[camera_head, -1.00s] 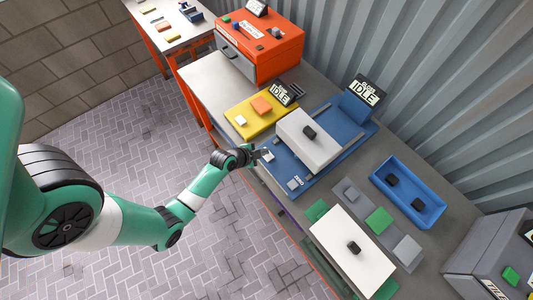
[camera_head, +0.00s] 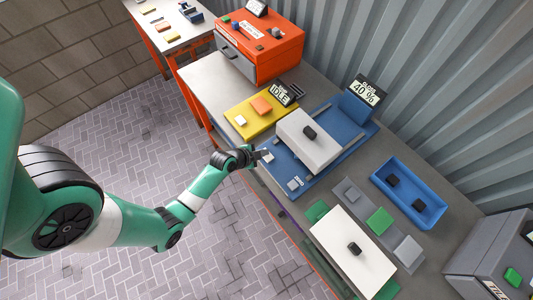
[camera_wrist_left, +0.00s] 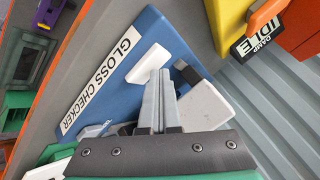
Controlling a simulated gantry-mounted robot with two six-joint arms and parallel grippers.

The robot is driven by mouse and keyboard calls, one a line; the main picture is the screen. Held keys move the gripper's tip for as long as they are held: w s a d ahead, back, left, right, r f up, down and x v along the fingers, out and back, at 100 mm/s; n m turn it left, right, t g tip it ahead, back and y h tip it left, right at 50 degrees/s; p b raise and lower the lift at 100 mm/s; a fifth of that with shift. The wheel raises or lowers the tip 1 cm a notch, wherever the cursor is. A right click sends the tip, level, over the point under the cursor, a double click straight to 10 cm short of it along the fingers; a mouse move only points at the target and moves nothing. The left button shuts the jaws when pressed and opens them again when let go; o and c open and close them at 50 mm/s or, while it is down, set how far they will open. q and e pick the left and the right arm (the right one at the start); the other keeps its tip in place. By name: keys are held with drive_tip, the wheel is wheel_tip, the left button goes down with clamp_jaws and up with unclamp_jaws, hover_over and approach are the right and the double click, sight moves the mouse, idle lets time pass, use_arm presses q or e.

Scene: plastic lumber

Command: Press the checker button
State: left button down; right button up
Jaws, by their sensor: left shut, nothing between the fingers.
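The blue gloss checker (camera_head: 283,163) lies on the bench with a white block (camera_head: 305,138) on it, topped by a black knob. Its display (camera_head: 367,92) reads 40 %. A small white button (camera_head: 268,157) sits at its near left corner; it also shows in the left wrist view (camera_wrist_left: 149,63). My left gripper (camera_head: 258,155) is shut and empty, its tips at this button. In the left wrist view, the fingers (camera_wrist_left: 158,82) overlap the button's edge; I cannot tell whether they touch it. A second grey button (camera_head: 294,184) is at the checker's front corner. My right gripper is not in view.
A yellow pad (camera_head: 247,116) with an IDLE display (camera_head: 281,95) stands left of the checker. An orange box (camera_head: 262,45) is behind it. A blue tray (camera_head: 409,184) with black knobs and a white board (camera_head: 352,250) lie to the right.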

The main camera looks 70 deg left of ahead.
use_arm(q)
drive_tip(key=shift+r+p, duration=0.65)
drive_tip(key=shift+r, duration=0.15)
wheel_tip(320, 180, up, 5)
drive_tip(key=p, duration=0.5)
drive_tip(key=shift+r, duration=0.1)
idle(0.4)
